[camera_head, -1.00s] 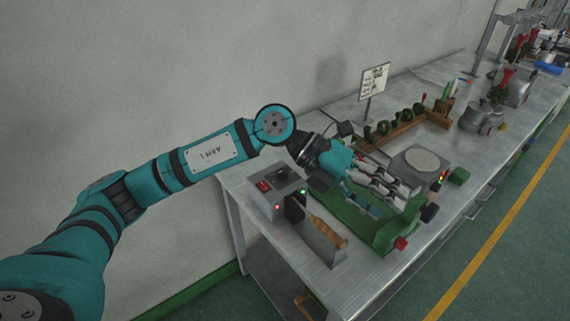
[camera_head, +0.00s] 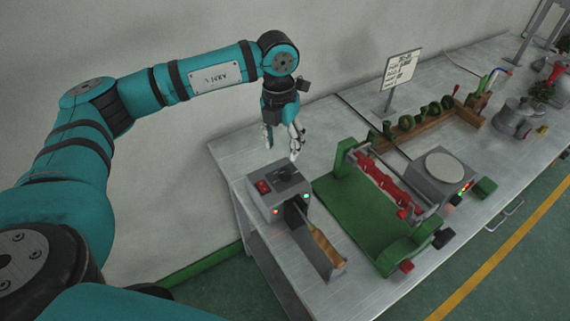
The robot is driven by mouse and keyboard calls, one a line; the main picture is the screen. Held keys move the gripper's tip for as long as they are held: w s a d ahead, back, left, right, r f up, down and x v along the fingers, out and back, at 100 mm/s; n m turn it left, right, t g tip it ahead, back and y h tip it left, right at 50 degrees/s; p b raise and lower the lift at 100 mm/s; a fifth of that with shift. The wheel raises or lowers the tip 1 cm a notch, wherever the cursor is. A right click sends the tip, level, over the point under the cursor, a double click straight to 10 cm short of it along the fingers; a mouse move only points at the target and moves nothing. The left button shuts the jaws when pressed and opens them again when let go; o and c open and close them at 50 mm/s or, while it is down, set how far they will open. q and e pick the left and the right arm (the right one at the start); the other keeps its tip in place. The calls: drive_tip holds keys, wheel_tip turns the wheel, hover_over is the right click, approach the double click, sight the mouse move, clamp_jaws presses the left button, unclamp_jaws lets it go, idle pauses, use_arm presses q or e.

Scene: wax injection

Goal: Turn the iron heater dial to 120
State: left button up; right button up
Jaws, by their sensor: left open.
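The iron heater (camera_head: 264,193) is a grey box at the near left corner of the metal table. On its top are a red switch (camera_head: 262,187) and a dark dial (camera_head: 286,174); the dial's setting is too small to read. Red and green lights show on its front. A wooden-handled iron (camera_head: 326,246) rests in the holder in front of it. My left gripper (camera_head: 282,155) is open and empty, pointing down above and just behind the heater, close to the dial and apparently apart from it. My right gripper is not in view.
A green wax machine (camera_head: 355,217) with red parts stands right of the heater. Beyond it are a grey unit with a round plate (camera_head: 444,167), a sign on a post (camera_head: 401,70) and a wooden rack (camera_head: 455,121). The table's back left is clear.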

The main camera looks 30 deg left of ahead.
sight(285, 170)
use_arm(q)
drive_tip(key=f, duration=0.2)
drive_tip(key=f+p, duration=0.1)
drive_tip(key=f, duration=0.3)
drive_tip(key=shift+d+f, duration=0.25)
drive_tip(key=shift+f, duration=0.05)
drive_tip(key=shift+w+f+p, duration=0.1)
drive_tip(key=shift+f+p, duration=0.3)
drive_tip(key=shift+f, duration=0.8)
drive_tip(key=c, duration=0.8)
clamp_jaws()
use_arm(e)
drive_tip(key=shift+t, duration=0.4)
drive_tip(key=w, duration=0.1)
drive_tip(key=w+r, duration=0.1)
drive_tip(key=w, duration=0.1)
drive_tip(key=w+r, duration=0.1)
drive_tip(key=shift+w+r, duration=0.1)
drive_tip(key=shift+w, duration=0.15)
